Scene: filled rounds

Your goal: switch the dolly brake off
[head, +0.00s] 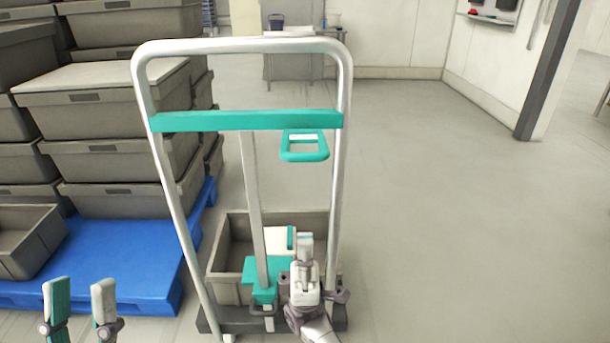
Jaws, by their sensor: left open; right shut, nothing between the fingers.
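The dolly (340,110) stands upright in the middle of the head view, with a silver tube frame and a teal crossbar (245,121). A teal loop (304,157) hangs below the crossbar's right part. A grey post (254,210) runs down to a teal block (262,294) near the dark base. I cannot tell which teal part is the brake or how it is set. My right gripper (305,240) is shut and empty, low inside the frame, just right of the teal block; contact is unclear. My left gripper (80,290) is open and empty at lower left.
A grey crate (228,250) sits on the dolly, behind the post, with a white and teal item (281,240) by it. Stacked grey bins (105,160) stand on a blue pallet (110,265) at left. The floor (450,220) at right is clear up to a dark post (548,70).

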